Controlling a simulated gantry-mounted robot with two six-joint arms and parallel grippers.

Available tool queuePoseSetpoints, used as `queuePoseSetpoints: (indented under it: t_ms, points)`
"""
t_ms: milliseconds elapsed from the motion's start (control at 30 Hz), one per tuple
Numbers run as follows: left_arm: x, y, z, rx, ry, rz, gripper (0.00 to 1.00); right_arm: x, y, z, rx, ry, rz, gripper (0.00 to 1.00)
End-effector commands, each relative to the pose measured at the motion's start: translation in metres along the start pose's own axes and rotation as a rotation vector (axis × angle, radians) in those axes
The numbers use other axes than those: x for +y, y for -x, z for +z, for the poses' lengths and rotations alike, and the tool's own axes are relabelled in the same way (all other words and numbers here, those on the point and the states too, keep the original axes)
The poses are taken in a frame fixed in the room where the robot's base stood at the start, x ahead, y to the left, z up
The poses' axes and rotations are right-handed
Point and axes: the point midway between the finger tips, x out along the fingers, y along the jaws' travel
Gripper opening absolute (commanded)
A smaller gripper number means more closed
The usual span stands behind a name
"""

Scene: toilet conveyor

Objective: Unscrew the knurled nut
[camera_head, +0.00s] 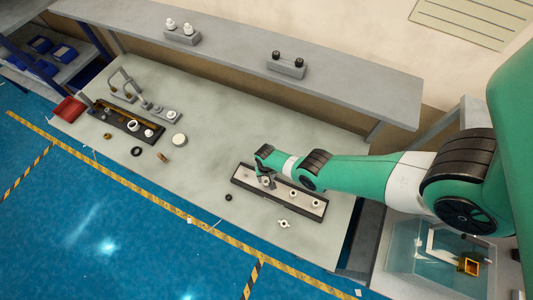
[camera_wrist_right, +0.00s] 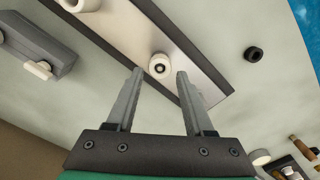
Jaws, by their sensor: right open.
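A white round part (camera_wrist_right: 160,66) with a central stud or hole, possibly the knurled nut, sits on the dark-edged tray (camera_head: 243,184). The knurling is too small to make out. My right gripper (camera_wrist_right: 160,73) is open, with its two grey fingertips apart and the white part appearing between and just beyond them in the right wrist view. I cannot tell whether they touch it. In the head view my right gripper (camera_head: 267,180) is over the left part of the tray and hides some of it. My left gripper is not in view.
More white parts (camera_head: 317,204) stand along the tray. A black ring (camera_head: 228,197) and a loose white fitting (camera_head: 284,224) lie in front. Another dark tray (camera_head: 104,112) with fittings is at the left. The raised back shelf (camera_head: 340,84) bears two grey blocks.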

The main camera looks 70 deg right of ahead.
Motion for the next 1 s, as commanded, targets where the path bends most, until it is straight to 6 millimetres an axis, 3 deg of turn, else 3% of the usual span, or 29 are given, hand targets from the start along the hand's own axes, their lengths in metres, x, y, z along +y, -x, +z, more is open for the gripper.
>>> queuePoseSetpoints:
  t_ms: [600, 900, 1000]
  points:
    - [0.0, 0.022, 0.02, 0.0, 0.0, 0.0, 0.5, 0.0, -0.03, 0.0, 0.0, 0.003, 0.0, 0.53]
    - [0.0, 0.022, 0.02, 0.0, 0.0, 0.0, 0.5, 0.0, -0.03, 0.0, 0.0, 0.003, 0.0, 0.53]
    - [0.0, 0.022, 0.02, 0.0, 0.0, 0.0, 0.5, 0.0, -0.03, 0.0, 0.0, 0.003, 0.0, 0.35]
